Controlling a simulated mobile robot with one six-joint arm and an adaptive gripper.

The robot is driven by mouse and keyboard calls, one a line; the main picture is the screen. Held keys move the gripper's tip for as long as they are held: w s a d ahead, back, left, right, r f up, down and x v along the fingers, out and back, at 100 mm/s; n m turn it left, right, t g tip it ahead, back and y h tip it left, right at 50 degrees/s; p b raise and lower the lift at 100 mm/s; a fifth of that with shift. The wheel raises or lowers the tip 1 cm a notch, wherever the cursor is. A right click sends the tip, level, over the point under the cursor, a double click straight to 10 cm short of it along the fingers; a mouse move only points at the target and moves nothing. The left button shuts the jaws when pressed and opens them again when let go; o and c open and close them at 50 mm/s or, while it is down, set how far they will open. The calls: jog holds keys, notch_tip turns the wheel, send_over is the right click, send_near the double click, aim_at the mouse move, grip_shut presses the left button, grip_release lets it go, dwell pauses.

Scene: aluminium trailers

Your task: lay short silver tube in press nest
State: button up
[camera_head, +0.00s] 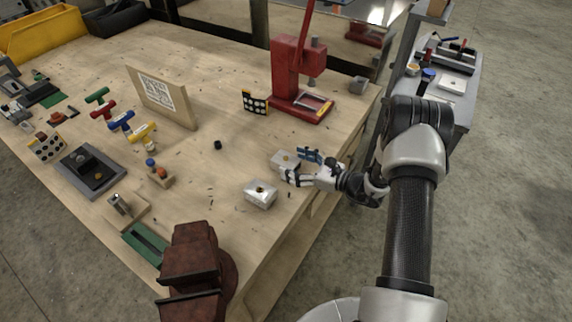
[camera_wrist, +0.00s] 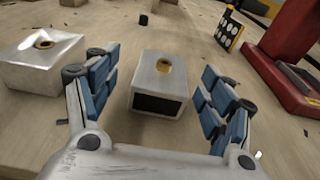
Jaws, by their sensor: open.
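The short silver tube (camera_wrist: 160,80), a square block-like piece with a dark open end and a brass-coloured round spot on top, lies on the bench between my open fingers in the wrist view. In the head view the tube (camera_head: 285,159) sits at my fingertips. My gripper (camera_wrist: 150,85) is open, with blue finger pads on both sides of the tube and gaps visible; it also shows in the head view (camera_head: 300,165). The red press (camera_head: 290,75) stands farther back, its nest (camera_head: 312,104) on the base. The press base (camera_wrist: 290,75) shows at the right in the wrist view.
A second silver tube (camera_head: 260,194) lies left of my gripper and also shows in the wrist view (camera_wrist: 42,50). A dotted card (camera_head: 255,102) stands beside the press. A small black cylinder (camera_head: 217,145) and a rust-brown vise (camera_head: 195,262) are on the bench.

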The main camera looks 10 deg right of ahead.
aim_at(288, 160)
jog(key=shift+w+a+f+b, duration=0.2)
jog(key=shift+w+a+f, duration=0.1)
jog(key=shift+w+a, duration=0.25)
jog(key=shift+w+a+f+b, duration=0.15)
jog(key=shift+w+a+f, duration=0.15)
jog(key=shift+w, duration=0.3)
jog(key=shift+w+a+r, duration=0.1)
jog(key=shift+w+a, duration=0.25)
jog(key=shift+a, duration=0.05)
jog(key=shift+c, duration=0.5)
jog(key=c, duration=1.2)
jog(key=shift+r, duration=0.1)
